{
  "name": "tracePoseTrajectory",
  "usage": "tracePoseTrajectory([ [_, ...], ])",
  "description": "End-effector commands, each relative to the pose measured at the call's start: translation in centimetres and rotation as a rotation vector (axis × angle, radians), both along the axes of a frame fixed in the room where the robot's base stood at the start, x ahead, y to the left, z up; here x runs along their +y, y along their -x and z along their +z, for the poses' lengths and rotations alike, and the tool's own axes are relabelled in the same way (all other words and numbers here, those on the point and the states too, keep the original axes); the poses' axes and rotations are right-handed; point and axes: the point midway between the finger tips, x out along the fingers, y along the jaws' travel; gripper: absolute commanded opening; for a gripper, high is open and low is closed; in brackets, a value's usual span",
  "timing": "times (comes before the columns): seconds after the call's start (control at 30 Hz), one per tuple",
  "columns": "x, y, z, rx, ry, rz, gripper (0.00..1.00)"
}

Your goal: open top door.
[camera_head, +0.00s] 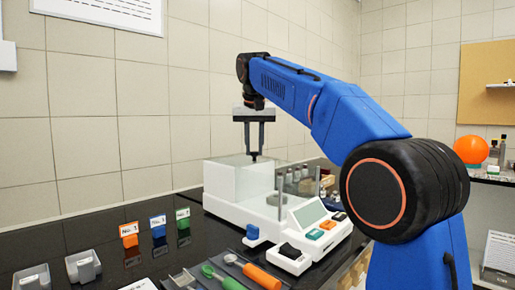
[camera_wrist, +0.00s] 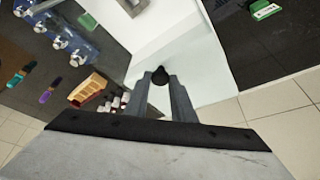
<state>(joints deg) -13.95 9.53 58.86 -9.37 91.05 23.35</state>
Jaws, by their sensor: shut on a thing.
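The white balance (camera_head: 262,222) with a clear glass chamber stands on the black bench in the head view. Its glass top door (camera_head: 232,161) lies across the top of the chamber; it shows as a pale pane in the wrist view (camera_wrist: 205,70). My gripper (camera_head: 254,150) points straight down over the chamber. In the wrist view its two fingers (camera_wrist: 160,88) are shut on a small black knob (camera_wrist: 159,74) on the pane. The fingers partly hide the knob. I cannot tell how far the top door is slid.
Orange, blue and green label blocks (camera_head: 157,228) stand left of the balance. Clear trays (camera_head: 84,266) and scoops (camera_head: 238,268) lie in front. Small bottles (camera_head: 290,175) stand behind the chamber. An orange ball (camera_head: 470,150) sits on a far counter. The tiled wall is close behind.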

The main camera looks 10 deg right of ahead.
Motion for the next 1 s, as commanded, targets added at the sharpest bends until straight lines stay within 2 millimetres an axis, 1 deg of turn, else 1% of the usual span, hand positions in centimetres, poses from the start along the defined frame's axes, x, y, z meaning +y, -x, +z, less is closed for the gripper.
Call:
tracePoseTrajectory([
  [0.17, 0.0, 0.0, 0.0, -0.001, 0.0, 0.0, 0.0],
  [0.2, 0.0, 0.0, 0.0, -0.001, 0.0, 0.0, 0.32],
  [0.23, 0.0, 0.0, 0.0, -0.001, 0.0, 0.0, 0.39],
  [0.27, 0.0, 0.0, 0.0, -0.001, 0.0, 0.0, 0.41],
  [0.53, 0.0, 0.0, 0.1, -0.001, 0.0, 0.0, 0.41],
  [0.67, 0.0, 0.2, 0.7, -0.002, -0.001, 0.0, 0.41],
  [0.77, 0.2, 0.7, 1.8, -0.003, 0.0, 0.0, 0.41],
  [1.0, 0.5, 2.3, 5.9, -0.003, -0.001, 0.002, 0.41],
])
